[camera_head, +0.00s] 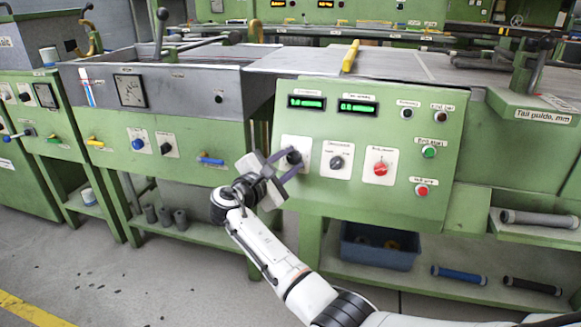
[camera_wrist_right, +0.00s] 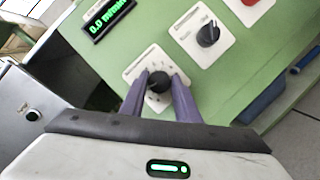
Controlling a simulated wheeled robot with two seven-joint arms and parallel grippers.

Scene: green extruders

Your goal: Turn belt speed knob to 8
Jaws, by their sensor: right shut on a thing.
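The belt speed knob appears to be the black knob (camera_head: 294,156) on a white plate, the leftmost knob below the green displays; its label is too small to read for sure. My right gripper (camera_head: 285,160) reaches it from the lower left and is shut on it. In the right wrist view the same black knob (camera_wrist_right: 158,82) sits between the two fingertips of my right gripper (camera_wrist_right: 159,88). The fingers partly cover its plate and scale, so its setting cannot be read. My left gripper is not in view.
A second black knob (camera_head: 337,162) and a red knob (camera_head: 380,168) sit to the right on the panel. A green button (camera_head: 429,152) and a red button (camera_head: 421,190) are farther right. The displays (camera_head: 358,107) are lit. A blue bin (camera_head: 380,246) stands below.

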